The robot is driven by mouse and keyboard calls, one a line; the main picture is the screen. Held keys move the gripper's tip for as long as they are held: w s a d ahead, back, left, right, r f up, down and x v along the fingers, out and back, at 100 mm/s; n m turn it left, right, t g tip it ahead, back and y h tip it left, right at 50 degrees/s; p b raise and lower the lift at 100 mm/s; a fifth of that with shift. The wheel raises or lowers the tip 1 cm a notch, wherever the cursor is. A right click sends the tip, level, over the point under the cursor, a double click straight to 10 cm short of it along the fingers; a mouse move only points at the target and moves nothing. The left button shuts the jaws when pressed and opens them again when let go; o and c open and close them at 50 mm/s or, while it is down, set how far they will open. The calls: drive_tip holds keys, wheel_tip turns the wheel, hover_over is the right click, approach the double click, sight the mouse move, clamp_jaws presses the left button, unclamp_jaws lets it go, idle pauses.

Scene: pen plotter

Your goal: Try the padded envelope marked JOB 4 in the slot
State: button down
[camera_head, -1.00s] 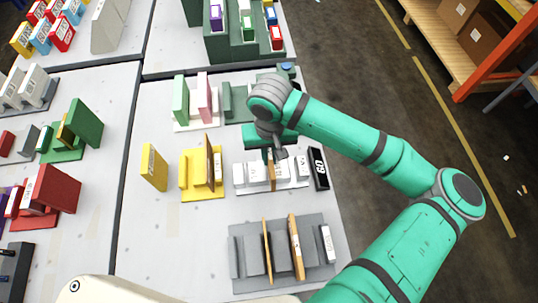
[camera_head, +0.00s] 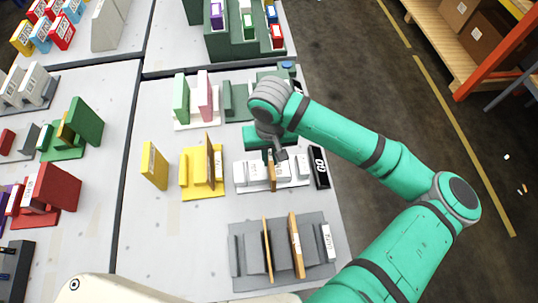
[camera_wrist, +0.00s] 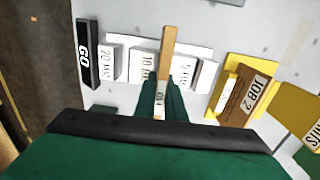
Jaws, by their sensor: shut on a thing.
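My gripper (camera_wrist: 162,98) is shut on a thin tan envelope (camera_wrist: 168,50), which also shows in the head view (camera_head: 272,175). The envelope stands upright over the white slotted stand (camera_head: 243,185), between the white block marked 10 (camera_wrist: 145,65) and the one marked 5 (camera_wrist: 184,70). A label on the envelope shows between the fingers but is too hidden to read. I cannot tell how deep its lower edge sits in the gap. A white block marked 20 (camera_wrist: 113,63) stands further left in the wrist view.
A black GO block (camera_head: 319,168) stands just right of the white stand. A yellow stand (camera_head: 203,190) holds a brown envelope marked JOB 2 (camera_wrist: 244,98). A grey stand (camera_head: 240,285) with two tan envelopes is nearer. A pink and green board stand (camera_head: 204,100) is behind.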

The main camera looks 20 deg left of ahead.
sight(271, 153)
drive_tip(key=shift+d+f, duration=0.15)
drive_tip(key=shift+f, duration=0.4)
drive_tip(key=shift+w, duration=0.1)
idle(0.8)
drive_tip(key=shift+r, duration=2.3)
